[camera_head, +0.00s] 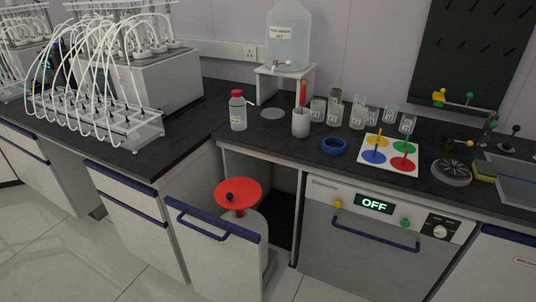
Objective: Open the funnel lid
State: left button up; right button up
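A red round funnel lid (245,187) with a dark knob (230,197) on its left part sits on top of a pale container (246,220). It looks flat and closed, though the funnel beneath it is hidden. The container stands low, behind a grey front panel (200,255) with a blue handle, below the counter. The panel hides the container's lower part. Neither of my grippers shows in the head view.
A black counter (205,100) runs above. A bottle with a red cap (238,112), several beakers and a blue ring (334,145) stand on it. An appliance reading OFF (374,204) is right of the container. The tiled floor (120,255) in front is clear.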

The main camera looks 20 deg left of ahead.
aim_at(237, 193)
jog(key=u, duration=1.15)
